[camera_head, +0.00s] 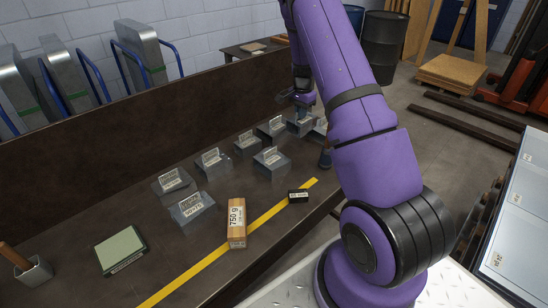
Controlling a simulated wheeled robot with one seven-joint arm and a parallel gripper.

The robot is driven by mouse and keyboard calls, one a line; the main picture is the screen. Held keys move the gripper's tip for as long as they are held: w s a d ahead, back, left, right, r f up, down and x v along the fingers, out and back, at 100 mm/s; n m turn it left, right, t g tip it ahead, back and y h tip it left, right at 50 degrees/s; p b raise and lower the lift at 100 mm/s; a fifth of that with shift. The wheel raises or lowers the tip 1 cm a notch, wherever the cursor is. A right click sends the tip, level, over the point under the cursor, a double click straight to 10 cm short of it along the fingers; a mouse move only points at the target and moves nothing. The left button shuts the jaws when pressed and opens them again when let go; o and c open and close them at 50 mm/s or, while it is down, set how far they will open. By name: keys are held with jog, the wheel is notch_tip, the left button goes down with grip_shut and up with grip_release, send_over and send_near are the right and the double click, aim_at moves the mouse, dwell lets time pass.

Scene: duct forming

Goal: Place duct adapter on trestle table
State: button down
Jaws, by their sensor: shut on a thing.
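My gripper (300,101) is small in the head view, low over the far end of the long dark bench, and partly hidden by my purple arm. It is shut on a grey metal piece (299,126), which looks like one of the duct adapters. I cannot tell whether that piece touches the bench. Several similar grey adapters with white labels stand on the bench, among them one near the middle (271,164) and one nearer me (192,208). A low dark table (232,50) stands behind the bench; I cannot tell which is the trestle table.
On the bench (95,222) lie a wooden block marked 750 g (237,222), a small black block (298,196), a green-topped pad (120,249) and a yellow strip (190,272). A raised board (120,115) runs along its back. Dark drums (384,45) stand beyond.

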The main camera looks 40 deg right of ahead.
notch_tip(320, 180, down, 10)
jog(key=shift+s+d+r, duration=0.1)
dwell(0.4)
jog(key=c, duration=1.3)
grip_release()
